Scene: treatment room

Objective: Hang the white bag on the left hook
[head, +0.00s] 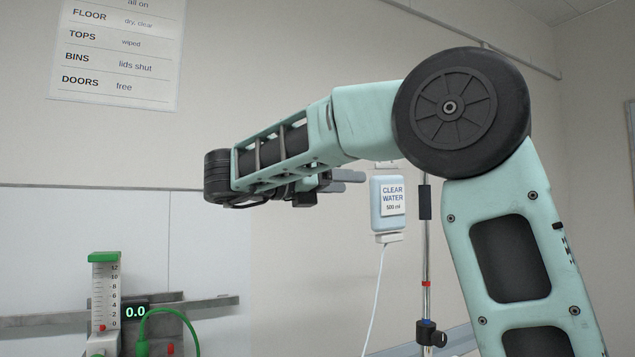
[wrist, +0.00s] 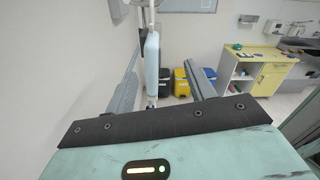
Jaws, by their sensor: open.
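A pale bag (head: 388,201) with a white label reading CLEAR WATER 500 ml hangs upright beside the stand's pole (head: 427,240) in the head view. A thin white tube runs down from it. Its top and any hook above it are hidden behind my arm. My gripper (head: 348,181) is open, its grey fingers level with the bag's upper part. In the wrist view the bag (wrist: 152,65) shows edge-on between the spread fingers, nearer the left one. I cannot tell whether either finger touches it. The left hook is not visible.
A flow meter (head: 104,290) with a green top and a display (head: 135,311) sit on a wall rail at lower left. The wrist view shows black and yellow bins (wrist: 182,80) and a yellow-fronted cabinet (wrist: 255,75) beyond. A wall sign hangs at upper left.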

